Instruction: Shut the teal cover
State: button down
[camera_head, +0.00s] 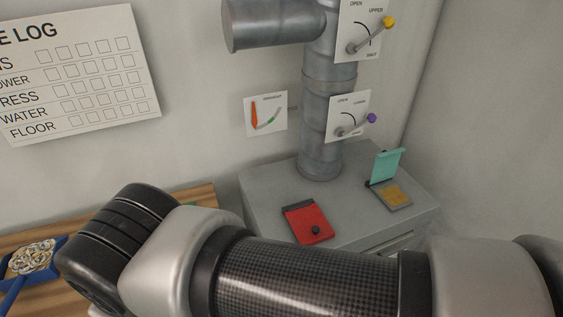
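The teal cover (387,166) stands raised, close to upright, at the back edge of a small grey-framed opening (397,195) with a yellowish inside. It is on the right side of the grey cabinet top (262,186). A red cover (307,222) with a dark knob lies flat on the same top, to the left. My arm crosses the bottom of the view, in front of the cabinet. My gripper is not in view.
A grey duct (322,130) rises from the cabinet's back. Levers with a yellow knob (389,22) and a purple knob (371,118) stick out beside it. A gauge card (266,114) hangs left. A blue tray (58,274) sits on the wooden bench (190,198).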

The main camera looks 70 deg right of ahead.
aim_at(386, 163)
jog(key=z, duration=3.3)
jog(key=i+z, duration=0.2)
jog(key=i, duration=0.4)
